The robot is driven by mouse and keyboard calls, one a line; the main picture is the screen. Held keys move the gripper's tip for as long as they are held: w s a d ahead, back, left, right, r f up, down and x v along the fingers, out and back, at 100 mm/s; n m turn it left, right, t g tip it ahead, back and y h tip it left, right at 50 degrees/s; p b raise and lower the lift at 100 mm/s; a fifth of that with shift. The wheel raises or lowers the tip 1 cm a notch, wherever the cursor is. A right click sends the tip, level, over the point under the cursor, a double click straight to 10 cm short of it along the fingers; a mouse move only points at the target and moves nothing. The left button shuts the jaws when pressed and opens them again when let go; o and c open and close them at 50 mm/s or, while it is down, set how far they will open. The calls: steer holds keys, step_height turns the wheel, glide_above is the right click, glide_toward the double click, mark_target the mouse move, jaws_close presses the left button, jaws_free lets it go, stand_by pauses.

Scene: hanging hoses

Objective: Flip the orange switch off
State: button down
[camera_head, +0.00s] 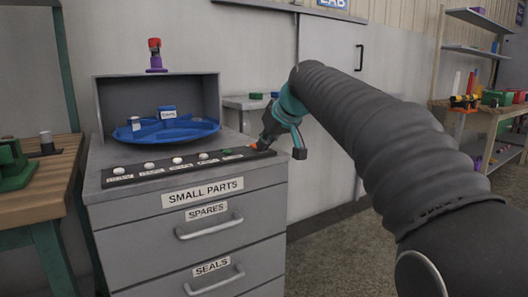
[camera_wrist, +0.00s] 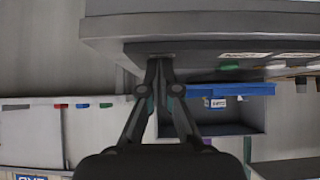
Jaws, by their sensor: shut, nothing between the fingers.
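A dark switch strip (camera_head: 130,174) runs along the front top edge of a grey cabinet. A small orange-red piece, likely the orange switch (camera_head: 253,147), shows at the right end of the strip. My gripper (camera_head: 262,146) is shut and empty, with its tips right at that piece; I cannot tell whether they touch it. In the wrist view my shut fingertips (camera_wrist: 159,62) are at the strip, and the orange switch is hidden there. The switch's position is too small to read.
Several white knobs (camera_head: 149,166) and a green piece (camera_head: 227,152) sit on the strip. A blue round tray (camera_head: 190,132) stands behind it. Drawers (camera_head: 213,234) are below. A wooden bench (camera_head: 40,185) is at left.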

steer(key=shift+r, duration=0.15)
steer(key=shift+r+p, duration=0.7)
steer(key=shift+p, duration=0.15)
steer(key=shift+r, duration=0.3)
step_height(320, 180, up, 4)
steer(key=p, duration=0.3)
steer(key=shift+s+d+f+p, duration=0.1)
steer(key=shift+s+f+p, duration=0.1)
steer(key=shift+p, duration=0.2)
steer(key=f+v, duration=0.1)
steer(key=v, duration=0.8)
steer(key=shift+s+d+r, duration=0.3)
steer(key=shift+s+d, duration=0.15)
steer(key=shift+s, duration=0.2)
